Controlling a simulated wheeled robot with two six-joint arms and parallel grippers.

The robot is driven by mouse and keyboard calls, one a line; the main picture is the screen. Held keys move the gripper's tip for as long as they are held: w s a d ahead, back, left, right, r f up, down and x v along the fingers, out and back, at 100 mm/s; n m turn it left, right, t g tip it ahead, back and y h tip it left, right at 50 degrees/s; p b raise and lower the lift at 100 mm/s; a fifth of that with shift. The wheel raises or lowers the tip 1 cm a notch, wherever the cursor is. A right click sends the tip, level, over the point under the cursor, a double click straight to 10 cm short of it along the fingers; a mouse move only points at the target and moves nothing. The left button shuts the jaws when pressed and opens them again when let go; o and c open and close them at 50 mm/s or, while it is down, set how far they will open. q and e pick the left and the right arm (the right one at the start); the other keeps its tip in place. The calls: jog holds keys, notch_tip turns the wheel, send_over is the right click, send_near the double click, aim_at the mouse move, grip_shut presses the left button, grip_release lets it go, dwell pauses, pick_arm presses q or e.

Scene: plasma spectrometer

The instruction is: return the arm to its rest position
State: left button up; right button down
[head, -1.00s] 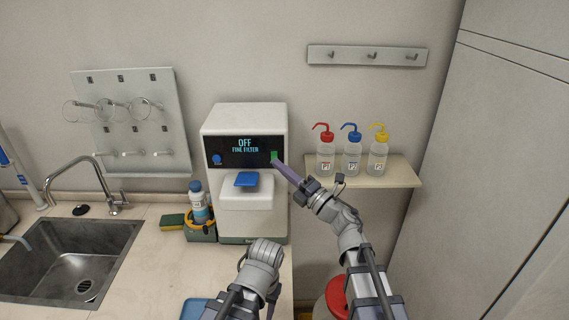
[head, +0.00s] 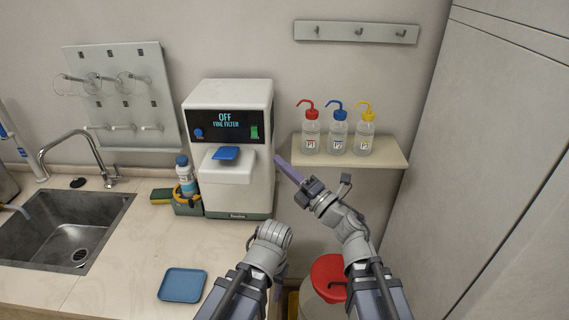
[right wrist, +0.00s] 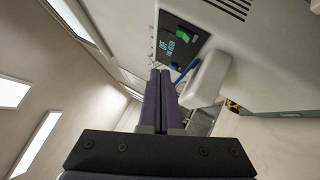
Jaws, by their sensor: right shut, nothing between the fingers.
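My right gripper (head: 287,168) is raised beside the right side of the white spectrometer (head: 234,93), apart from its front. Its purple-grey fingers are shut and empty; they also show in the right wrist view (right wrist: 160,100). The spectrometer's dark panel (head: 226,127) reads "OFF" and "FINE FILTER". A green switch (head: 254,131) is at the panel's right end and a blue knob (head: 197,133) at its left. A blue part (head: 226,153) juts out below the panel. My left arm reaches in at the bottom centre; its fingers are hidden.
A shelf (head: 398,157) holds red-, blue- and yellow-capped wash bottles right of my right gripper. A red-lidded bin (head: 328,270) stands below. A blue tray (head: 181,285) lies on the counter, with a sink (head: 75,228) at left. A tall cabinet (head: 470,150) stands at right.

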jog(key=w+d+f+m+t+h, duration=0.3)
jog(key=w+d+f+m+h, duration=0.5)
jog(key=m+h, duration=0.55)
jog(key=s+d+f+m+g+h, duration=0.3)
jog(key=s+d+f+m+g, duration=0.15)
jog(key=f+m, duration=0.4)
jog(key=s+a+f+m+g, duration=0.2)
jog(key=s+f+g, duration=0.4)
jog(key=s, duration=0.4)
jog(key=s+a+f+m+g, duration=0.2)
jog(key=s+f+g, duration=0.3)
jog(key=s, duration=0.6)
jog(key=shift+f+m+g, duration=0.35)
jog(key=shift+m+g, duration=0.35)
jog(key=shift+g, duration=0.45)
